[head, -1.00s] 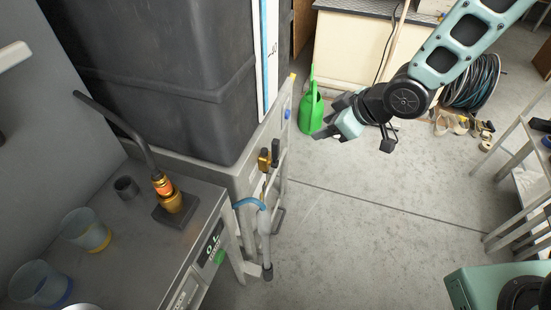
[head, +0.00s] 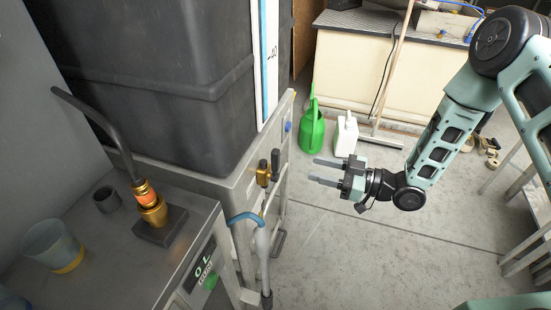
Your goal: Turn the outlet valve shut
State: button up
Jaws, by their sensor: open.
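The outlet valve (head: 263,173) is a small brass fitting on the side of the grey frame under the dark tank. A black upright handle (head: 275,164) shows just right of the brass part. My gripper (head: 312,170) is to the right of the valve, apart from it. Its two fingers point left toward the valve with an empty gap between them, so it is open. The back of the valve is hidden by the frame.
A blue-ended hose (head: 246,217) hangs below the valve. A metal bench (head: 110,245) with a brass fitting (head: 151,205) and cups stands at left. A green watering can (head: 312,130) and white jug (head: 346,135) stand behind the gripper. Floor at lower middle is clear.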

aim_at(279, 159)
jog(key=x, duration=1.2)
jog(key=shift+a, duration=0.1)
grip_shut()
